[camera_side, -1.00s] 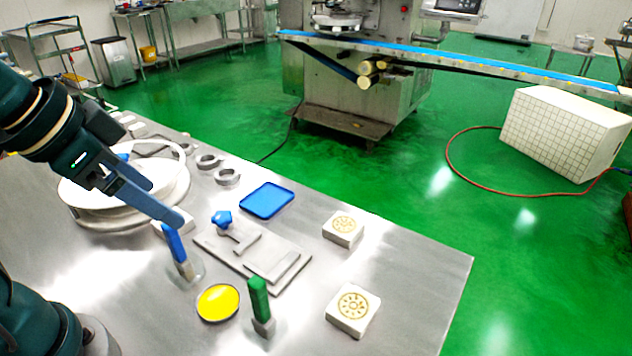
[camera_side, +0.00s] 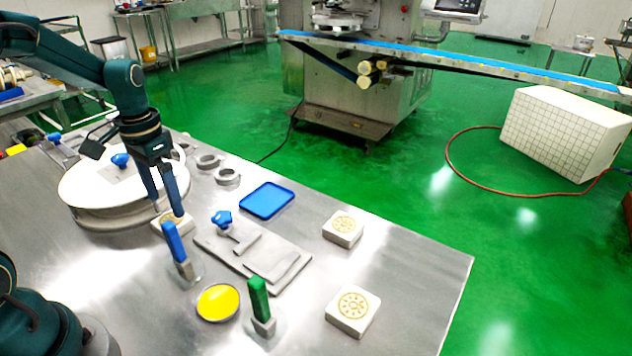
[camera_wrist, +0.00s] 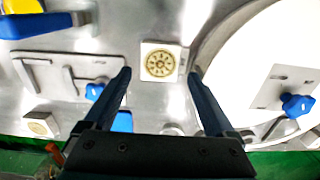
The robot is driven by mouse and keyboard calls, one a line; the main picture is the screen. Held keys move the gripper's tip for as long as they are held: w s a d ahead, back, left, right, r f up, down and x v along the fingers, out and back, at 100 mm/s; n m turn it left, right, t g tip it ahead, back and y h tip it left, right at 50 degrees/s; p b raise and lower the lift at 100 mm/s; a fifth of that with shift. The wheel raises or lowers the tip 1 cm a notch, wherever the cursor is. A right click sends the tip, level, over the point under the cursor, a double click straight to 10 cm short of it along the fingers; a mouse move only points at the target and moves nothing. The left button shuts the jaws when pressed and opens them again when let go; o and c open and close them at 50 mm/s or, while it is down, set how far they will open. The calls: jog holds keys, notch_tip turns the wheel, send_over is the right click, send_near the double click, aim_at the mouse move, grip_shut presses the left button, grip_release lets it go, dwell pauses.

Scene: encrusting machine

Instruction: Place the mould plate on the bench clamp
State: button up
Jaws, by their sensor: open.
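A pale square mould plate with a round tan pattern (camera_side: 168,222) lies on the steel bench, partly hidden by a blue-handled tool in the side view. The wrist view shows it whole, face up (camera_wrist: 160,62). My gripper (camera_side: 169,211) points down over it, open, one finger towards each side; the wrist view shows the plate between the fingertips (camera_wrist: 159,75), with gaps. I cannot tell if the tips are level with it. The bench clamp (camera_side: 215,243), a flat grey base with a bar and blue star knob, lies just right and shows in the wrist view (camera_wrist: 40,72).
Two similar patterned blocks (camera_side: 343,229) (camera_side: 353,311) lie at the bench's right. A blue tray (camera_side: 267,200) is behind the clamp. Upright blue-handled (camera_side: 174,243) and green-handled (camera_side: 259,299) tools and a yellow dish (camera_side: 218,302) stand in front. A round white-topped drum (camera_side: 95,190) is close left.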

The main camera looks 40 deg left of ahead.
aim_at(170, 214)
jog(key=shift+f, duration=2.45)
jog(key=c, duration=1.4)
jog(key=shift+o, duration=0.2)
notch_tip(170, 214, up, 9)
jog(key=s+d+r, duration=0.1)
jog(key=d+r, duration=0.7)
jog(key=d, duration=0.4)
jog(key=shift+w+d+f+n, duration=1.05)
jog(key=shift+d+f+n, duration=0.25)
jog(key=shift+f+n, duration=1.45)
jog(key=shift+w+d+f+n, duration=1.2)
jog(key=shift+f+n, duration=0.9)
jog(key=shift+n, duration=1.15)
jog(key=shift+w+d+f+n, duration=0.9)
jog(key=shift+d+f+n, duration=0.5)
jog(key=shift+f+n, duration=1.35)
